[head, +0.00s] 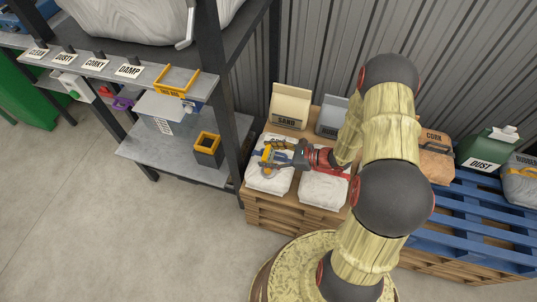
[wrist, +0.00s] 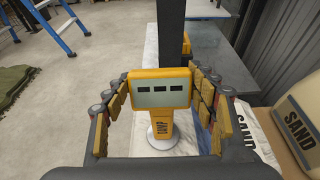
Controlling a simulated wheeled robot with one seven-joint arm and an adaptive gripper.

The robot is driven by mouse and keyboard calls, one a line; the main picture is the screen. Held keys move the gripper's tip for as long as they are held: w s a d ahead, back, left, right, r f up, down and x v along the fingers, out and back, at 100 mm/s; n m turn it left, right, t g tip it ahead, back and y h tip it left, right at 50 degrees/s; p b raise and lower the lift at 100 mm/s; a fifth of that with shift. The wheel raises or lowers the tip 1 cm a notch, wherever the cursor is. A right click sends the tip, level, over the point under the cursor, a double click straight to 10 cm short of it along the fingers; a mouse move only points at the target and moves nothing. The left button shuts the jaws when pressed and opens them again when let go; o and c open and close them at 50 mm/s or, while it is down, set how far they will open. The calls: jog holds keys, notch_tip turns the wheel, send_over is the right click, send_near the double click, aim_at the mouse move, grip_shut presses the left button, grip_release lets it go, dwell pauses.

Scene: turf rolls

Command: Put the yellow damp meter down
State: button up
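The yellow damp meter (wrist: 160,88) is between the fingers of my gripper (wrist: 160,76), its three dark display windows facing the wrist camera. Its body runs down to a pale round disc at the lower end. The fingers bend in against both sides of its head, so my gripper is shut on it. In the head view, my gripper (head: 276,155) has the meter (head: 266,155) over the left white bag (head: 268,180) on the wooden pallet stack. I cannot tell whether the disc touches the bag.
A second white bag (head: 322,191) lies to the right, with a SAND bag (head: 290,106) behind. On the left stands a metal rack with a labelled shelf (head: 100,66), a yellow tray (head: 177,80) and a dark, yellow-rimmed box (head: 208,150). A blue pallet (head: 470,215) is at the right.

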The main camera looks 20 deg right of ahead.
jog(key=o, duration=0.4)
jog(key=shift+c, duration=0.2)
jog(key=shift+r, duration=0.1)
jog(key=shift+d+r, duration=0.15)
jog(key=shift+d, duration=0.05)
jog(key=p+v, duration=0.3)
jog(key=v, duration=0.8)
jog(key=s+a+r+n+g+h, duration=0.1)
jog(key=s+a+r+n+g, duration=0.15)
jog(key=r+n, duration=0.3)
jog(key=s+a+r+n+g+h, duration=0.1)
jog(key=a+r+n+g, duration=0.2)
jog(key=r, duration=0.4)
jog(key=s+a+r+n+g+h, duration=0.1)
jog(key=s+a+r+n+g, duration=0.15)
jog(key=r+n, duration=0.3)
jog(key=s+r+n+t+h, duration=0.2)
jog(key=s+r+n+h, duration=0.2)
jog(key=r, duration=0.4)
jog(key=s+r+n+t+h, duration=0.3)
jog(key=s+r+n, duration=0.3)
jog(key=r, duration=0.3)
jog(key=shift+a+r+n+h, duration=0.2)
jog(key=shift+a+n+h, duration=0.1)
jog(key=shift+n+h, duration=0.35)
